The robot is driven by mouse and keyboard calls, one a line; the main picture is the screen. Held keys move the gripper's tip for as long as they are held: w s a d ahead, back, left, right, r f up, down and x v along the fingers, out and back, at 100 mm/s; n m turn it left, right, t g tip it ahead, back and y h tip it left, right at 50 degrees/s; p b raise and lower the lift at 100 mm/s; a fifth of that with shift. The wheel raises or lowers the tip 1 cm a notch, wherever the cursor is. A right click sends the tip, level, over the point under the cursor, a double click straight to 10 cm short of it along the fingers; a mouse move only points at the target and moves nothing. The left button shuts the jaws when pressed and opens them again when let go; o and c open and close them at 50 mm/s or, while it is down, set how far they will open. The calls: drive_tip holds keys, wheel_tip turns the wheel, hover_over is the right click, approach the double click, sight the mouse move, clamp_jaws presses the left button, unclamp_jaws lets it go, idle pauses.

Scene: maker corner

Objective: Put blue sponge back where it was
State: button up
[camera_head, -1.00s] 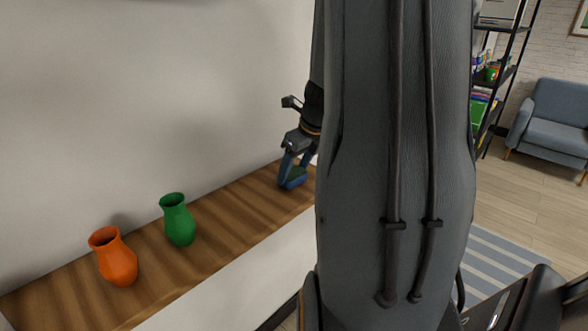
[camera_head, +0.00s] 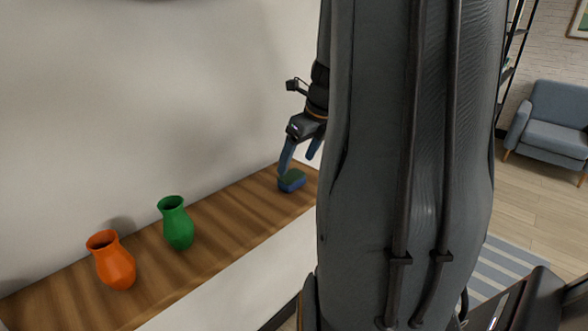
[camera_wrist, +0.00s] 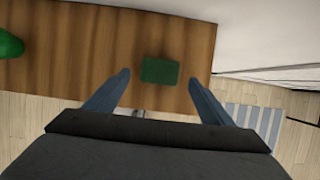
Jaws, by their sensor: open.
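The blue sponge (camera_head: 291,182) lies on the wooden top near its far right end, blue on its sides with a dark green upper face. In the wrist view its green top (camera_wrist: 160,70) shows as a small rectangle, lying ahead of and between the fingertips. My gripper (camera_head: 301,162) is open and empty just above the sponge, apart from it. Both blue fingers also show in the wrist view (camera_wrist: 159,76), spread wider than the sponge.
A green vase (camera_head: 177,224) and an orange vase (camera_head: 112,261) stand on the wooden top (camera_head: 222,223), to the left of the sponge. The wall runs close behind. Bare wood lies between the green vase and the sponge. A blue armchair (camera_head: 550,118) is far right.

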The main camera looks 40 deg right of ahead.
drive_tip(key=v, duration=0.6)
drive_tip(key=shift+r, duration=0.25)
drive_tip(key=shift+s, duration=0.15)
